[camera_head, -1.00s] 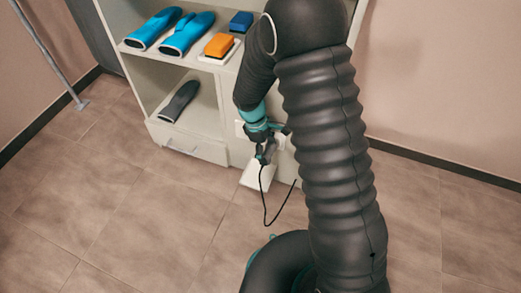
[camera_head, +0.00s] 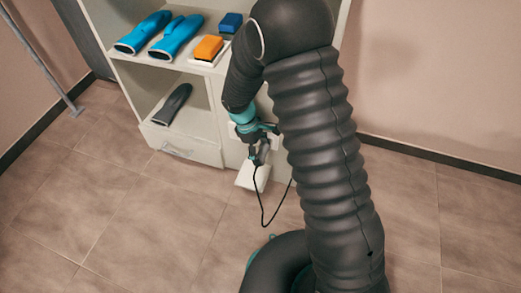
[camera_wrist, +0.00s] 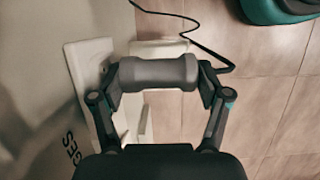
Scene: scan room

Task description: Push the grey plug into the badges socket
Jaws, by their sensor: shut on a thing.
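The grey plug (camera_wrist: 160,74) is a grey cylinder lying across the picture in the wrist view. My gripper (camera_wrist: 158,80) is shut on it, one finger at each end. A black cable (camera_wrist: 195,42) runs from near the plug; in the head view it hangs in a loop (camera_head: 262,215). Letters ending in "GES" (camera_wrist: 70,150) show on the pale surface at the left of the wrist view. A white plate (camera_wrist: 84,75) is beside the plug there. In the head view my gripper (camera_head: 259,155) is low at the cabinet's front. I cannot see the socket opening clearly.
The cabinet (camera_head: 205,118) holds blue shoe-like items (camera_head: 165,35), an orange block (camera_head: 208,47), a blue block (camera_head: 231,22) and a dark item (camera_head: 172,104). A white ledge (camera_head: 251,177) is below my gripper. The tiled floor (camera_head: 140,220) is clear in front.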

